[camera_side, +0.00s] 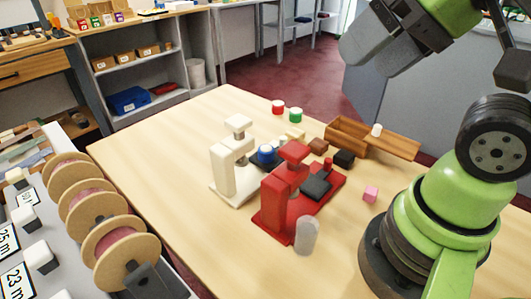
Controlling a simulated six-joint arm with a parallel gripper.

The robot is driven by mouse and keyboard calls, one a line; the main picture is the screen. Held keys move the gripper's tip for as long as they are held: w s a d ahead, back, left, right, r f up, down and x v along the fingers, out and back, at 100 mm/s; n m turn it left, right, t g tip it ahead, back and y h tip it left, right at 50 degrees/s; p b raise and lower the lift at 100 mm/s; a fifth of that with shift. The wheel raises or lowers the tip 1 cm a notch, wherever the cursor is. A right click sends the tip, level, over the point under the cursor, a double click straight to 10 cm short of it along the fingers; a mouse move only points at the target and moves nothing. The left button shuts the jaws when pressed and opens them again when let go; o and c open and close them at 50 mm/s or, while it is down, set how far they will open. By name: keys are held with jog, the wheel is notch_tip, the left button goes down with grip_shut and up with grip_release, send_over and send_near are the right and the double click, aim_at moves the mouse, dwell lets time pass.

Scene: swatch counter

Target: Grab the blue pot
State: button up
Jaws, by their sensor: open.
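The blue pot (266,153) is small, with a pale top. It sits low between the white press (224,172) and the red press (275,205), partly crowded by them. My gripper (513,68) shows only in part at the upper right edge, as dark finger parts cut off by the frame. It is open, with nothing seen in it, and is high up and far to the right of the blue pot.
A red pot (278,107) and a green pot (295,115) stand behind. The table's left part is clear.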

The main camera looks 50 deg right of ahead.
jog(key=n+g+h, duration=0.2)
jog(key=n+g, duration=0.5)
jog(key=n, duration=0.6)
send_over(266, 148)
notch_tip(266, 148, down, 16)
jog(key=shift+n, duration=0.4)
jog(key=f, duration=0.7)
jog(key=shift+w+d, duration=0.1)
jog(key=shift+d, duration=0.25)
jog(key=f, duration=0.5)
jog(key=shift+a+f, duration=0.35)
jog(key=shift+a, duration=0.05)
jog(key=shift+c, duration=0.5)
jog(key=c, duration=0.9)
